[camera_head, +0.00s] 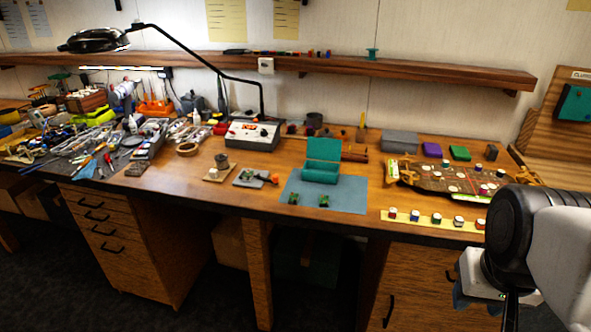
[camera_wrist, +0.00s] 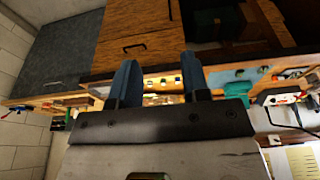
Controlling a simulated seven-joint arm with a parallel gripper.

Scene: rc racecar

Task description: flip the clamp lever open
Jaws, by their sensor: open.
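I cannot make out the clamp lever for certain. A small grey fixture (camera_head: 250,178) with a dark and orange-red part (camera_head: 268,178) lies on the workbench left of the blue mat; it may be the clamp, but it is too small to tell. My gripper (camera_wrist: 160,82) shows in the wrist view with its two blue fingers apart and nothing between them. In the head view it hangs at the lower right, in front of the bench's front edge, well away from that fixture. My arm hides part of the bench's right end.
A teal open box (camera_head: 320,172) stands on a blue mat (camera_head: 345,196). A dark board (camera_head: 450,181) and a yellow strip (camera_head: 432,222) with several capped pieces lie to the right. A black lamp (camera_head: 92,40) arches over the left clutter. Drawers (camera_head: 105,232) are below the bench.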

